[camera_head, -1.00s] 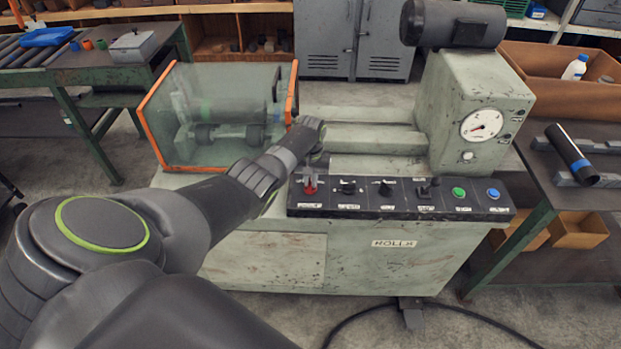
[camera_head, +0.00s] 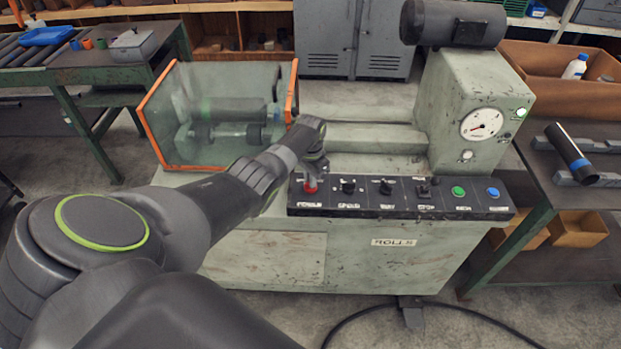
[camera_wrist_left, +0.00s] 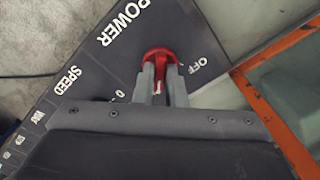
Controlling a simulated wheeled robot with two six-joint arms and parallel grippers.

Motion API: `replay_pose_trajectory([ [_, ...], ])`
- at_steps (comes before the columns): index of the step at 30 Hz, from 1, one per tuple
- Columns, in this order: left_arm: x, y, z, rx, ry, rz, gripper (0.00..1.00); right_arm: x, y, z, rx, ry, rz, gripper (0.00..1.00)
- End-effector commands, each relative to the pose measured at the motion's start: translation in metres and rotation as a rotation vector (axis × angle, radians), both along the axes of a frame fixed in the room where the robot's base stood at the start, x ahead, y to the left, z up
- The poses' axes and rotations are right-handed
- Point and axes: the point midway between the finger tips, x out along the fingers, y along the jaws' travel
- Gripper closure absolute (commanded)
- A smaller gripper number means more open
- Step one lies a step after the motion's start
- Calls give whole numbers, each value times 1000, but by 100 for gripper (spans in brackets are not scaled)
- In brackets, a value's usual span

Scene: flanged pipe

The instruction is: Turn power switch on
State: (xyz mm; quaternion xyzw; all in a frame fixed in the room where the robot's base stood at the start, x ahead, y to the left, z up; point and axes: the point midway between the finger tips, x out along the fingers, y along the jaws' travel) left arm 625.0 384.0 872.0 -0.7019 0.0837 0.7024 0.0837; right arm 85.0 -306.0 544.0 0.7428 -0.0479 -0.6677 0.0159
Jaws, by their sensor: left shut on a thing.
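The power switch is a red knob (camera_head: 310,187) at the left end of the dark control panel (camera_head: 345,209). In the left wrist view, the red knob (camera_wrist_left: 160,56) sits between POWER and OFF lettering; another label, starting with O, is partly covered. My left gripper (camera_wrist_left: 160,84) is shut on the red knob, its two grey fingers either side of it. In the head view the left gripper (camera_head: 316,172) reaches down to the knob from above, its fingertips hard to make out. A small lamp (camera_head: 521,113) beside the gauge looks bright. My right gripper is not in view.
More black switches, a green button (camera_head: 458,191) and a blue button (camera_head: 493,193) line the panel to the right. A clear guard with orange edges (camera_head: 152,125) stands left, close to my arm. A bench with a dark pipe (camera_head: 567,147) is at the right.

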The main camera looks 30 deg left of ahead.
Motion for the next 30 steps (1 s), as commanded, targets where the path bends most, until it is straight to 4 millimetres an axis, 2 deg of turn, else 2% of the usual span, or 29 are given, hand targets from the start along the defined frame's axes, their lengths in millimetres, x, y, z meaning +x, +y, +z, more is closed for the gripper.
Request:
replay_pose_trajectory([
  [14, 1, 0, 1, 1, -4, -16, 100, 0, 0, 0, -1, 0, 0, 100],
  [15, 1, 0, 1, 1, -4, -16, 87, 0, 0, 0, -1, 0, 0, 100],
  [20, 1, 0, 1, 0, -3, -15, 67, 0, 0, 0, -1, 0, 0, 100],
  [30, 0, 0, 3, 0, -1, -13, 67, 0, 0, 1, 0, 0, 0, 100],
])
